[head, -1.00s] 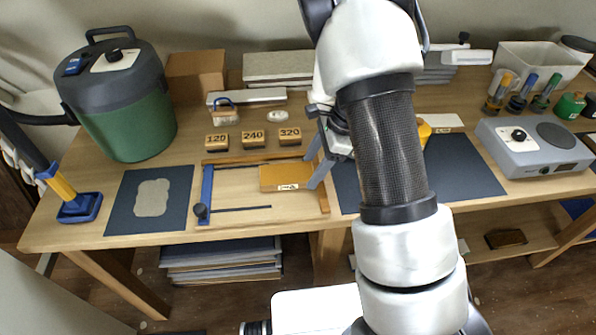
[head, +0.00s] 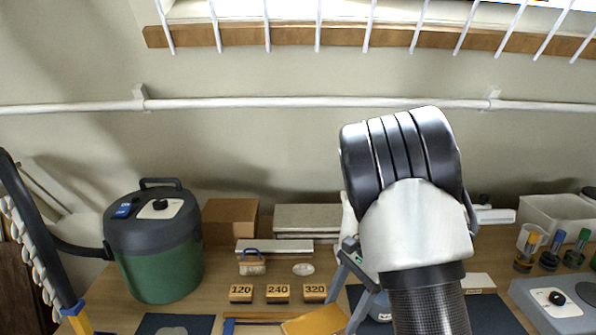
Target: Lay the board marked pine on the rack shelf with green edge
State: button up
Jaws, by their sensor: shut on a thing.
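My gripper (head: 341,310) reaches down to the bench with its two grey fingers. It is shut on a flat orange-brown board (head: 313,325) at the bottom edge of the head view. The board looks slightly tilted, and its lower part and label are cut off by the picture edge, so I cannot read its marking. Just left of it shows the blue-ended wooden frame (head: 229,327), mostly out of view. I see no rack shelf with a green edge in this view.
Blocks marked 120 (head: 241,293), 240 (head: 278,293) and 320 (head: 315,292) stand just behind the board. A green vacuum (head: 160,262) is at left, a grey machine (head: 548,303) at right. A wooden bar with white rods (head: 340,38) runs high on the wall.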

jog(key=n+p, duration=0.1)
jog(key=n, duration=0.2)
jog(key=s+d+r+n+g+h+p, duration=0.1)
jog(key=n, duration=0.1)
jog(key=s+r+n+g+h+p, duration=0.1)
jog(key=n, duration=0.2)
jog(key=shift+s+d+r+n, duration=0.15)
jog(key=shift+d+r+n, duration=0.05)
jog(key=shift+d+n, duration=0.1)
jog(key=n, duration=0.1)
jog(key=d+n+h+p, duration=0.1)
jog(key=s+n+h, duration=0.1)
jog(key=n, duration=0.1)
jog(key=shift+d+r, duration=0.2)
jog(key=shift+r, duration=0.1)
jog(key=shift+f, duration=0.1)
